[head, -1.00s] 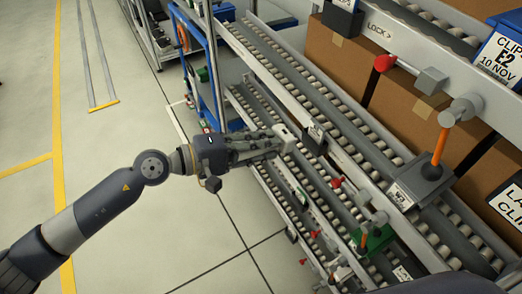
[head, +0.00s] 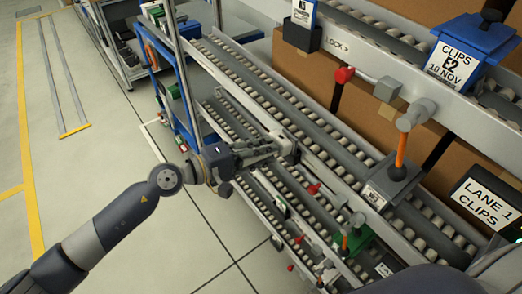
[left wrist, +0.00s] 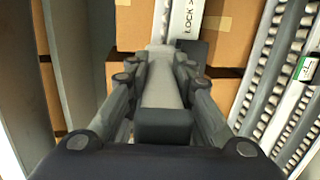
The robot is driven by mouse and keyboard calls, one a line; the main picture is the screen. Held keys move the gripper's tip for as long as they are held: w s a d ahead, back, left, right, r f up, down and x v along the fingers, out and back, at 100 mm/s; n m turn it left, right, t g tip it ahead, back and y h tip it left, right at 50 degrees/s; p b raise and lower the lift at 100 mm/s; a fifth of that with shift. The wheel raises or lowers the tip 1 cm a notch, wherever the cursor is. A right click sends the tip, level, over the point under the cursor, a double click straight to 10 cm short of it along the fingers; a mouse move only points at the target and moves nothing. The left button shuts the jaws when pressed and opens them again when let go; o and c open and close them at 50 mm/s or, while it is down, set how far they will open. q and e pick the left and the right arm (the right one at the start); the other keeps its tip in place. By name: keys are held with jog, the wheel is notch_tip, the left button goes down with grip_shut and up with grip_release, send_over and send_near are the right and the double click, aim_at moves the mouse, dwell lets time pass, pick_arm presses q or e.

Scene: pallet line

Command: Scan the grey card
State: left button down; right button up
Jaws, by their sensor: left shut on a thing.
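My left gripper (head: 284,146) reaches in over the lower roller lanes in the head view. It is shut on a pale grey, elongated thing (left wrist: 162,80), which shows between the fingers in the left wrist view; I cannot tell for certain what it is. A small grey-backed card (head: 375,197) with a pale label sits on the rack below an orange lever, right of and apart from the gripper. Its print is too small to read, so I cannot be sure it is the grey card. My right gripper is not in view.
The roller rack (head: 330,130) fills the middle and right. A red-knobbed lever (head: 345,75) and an orange lever (head: 400,150) stick out. A blue-framed CLIPS E2 card (head: 453,63) and a LANE 1 CLIPS sign (head: 486,205) stand at right. Floor at left is clear.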

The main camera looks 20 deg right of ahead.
aim_at(240, 160)
pick_arm(q)
jog(key=shift+w+d+b, duration=0.2)
jog(key=shift+d+b, duration=0.15)
jog(key=shift+d, duration=0.25)
dwell(0.5)
jog(key=shift+d+f+b, duration=0.1)
jog(key=shift+b, duration=0.25)
dwell(1.5)
dwell(0.5)
jog(key=v, duration=0.5)
jog(key=shift+s+b, duration=0.25)
jog(key=shift+b, duration=0.1)
jog(key=shift+v, duration=0.8)
jog(key=shift+s+a+b, duration=0.3)
jog(key=shift+a+b, duration=0.1)
jog(key=shift+a, duration=0.25)
